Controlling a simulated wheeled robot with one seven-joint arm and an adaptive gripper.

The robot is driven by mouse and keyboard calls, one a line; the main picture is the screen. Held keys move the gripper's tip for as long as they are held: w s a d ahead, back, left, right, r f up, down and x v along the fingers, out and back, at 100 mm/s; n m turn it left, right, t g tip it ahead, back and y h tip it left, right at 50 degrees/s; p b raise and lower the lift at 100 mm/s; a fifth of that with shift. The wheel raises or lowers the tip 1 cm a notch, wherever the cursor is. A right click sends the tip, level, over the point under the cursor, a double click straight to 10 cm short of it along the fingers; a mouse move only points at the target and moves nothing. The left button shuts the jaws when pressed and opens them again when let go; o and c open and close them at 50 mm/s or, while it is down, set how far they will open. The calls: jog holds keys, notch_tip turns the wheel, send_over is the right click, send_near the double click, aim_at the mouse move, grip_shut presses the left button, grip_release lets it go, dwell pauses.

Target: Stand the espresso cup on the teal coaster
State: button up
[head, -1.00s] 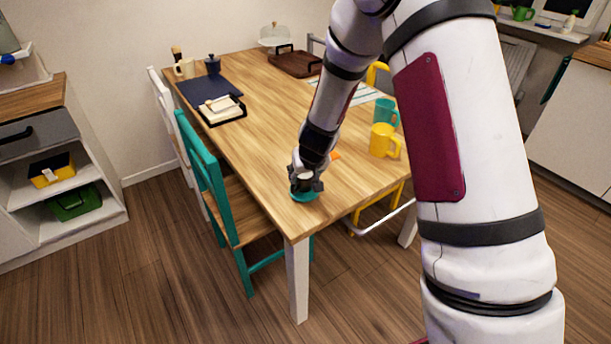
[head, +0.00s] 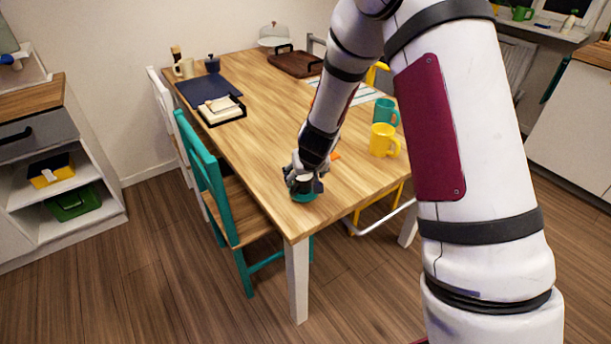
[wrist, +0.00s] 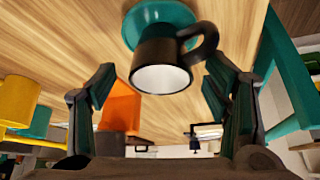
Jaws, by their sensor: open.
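The dark espresso cup (wrist: 166,58) with a white inside shows in the wrist view, which is upside down. Its base is on the teal coaster (wrist: 160,18) and it stands upright, its handle to the right in that view. My gripper (wrist: 160,80) is open, with one finger on each side of the cup and visible gaps between them. In the head view my gripper (head: 304,176) is low over the near corner of the table, and the cup is mostly hidden by it. The teal coaster (head: 305,198) shows just below.
A yellow mug (head: 383,140) and a teal mug (head: 385,112) stand right of my gripper. An orange item (wrist: 121,106) lies close by. A teal chair (head: 205,165) stands at the table's left edge.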

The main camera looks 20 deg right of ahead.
jog(key=s+a+r+n+y+p, duration=0.1)
jog(key=s+a+r, duration=0.1)
jog(key=s+r, duration=0.85)
jog(key=s+a+r+y+p, duration=0.2)
jog(key=s+r, duration=0.6)
jog(key=r, duration=0.6)
jog(key=s+d+r+g+h, duration=0.1)
jog(key=s+d+r, duration=0.1)
jog(key=s, duration=0.8)
jog(key=s+d+r+g+h, duration=0.1)
jog(key=s+d+r, duration=0.1)
jog(key=s, duration=0.9)
jog(key=shift+d+r+h, duration=0.25)
jog(key=shift+h, duration=0.05)
jog(key=shift+r, duration=0.1)
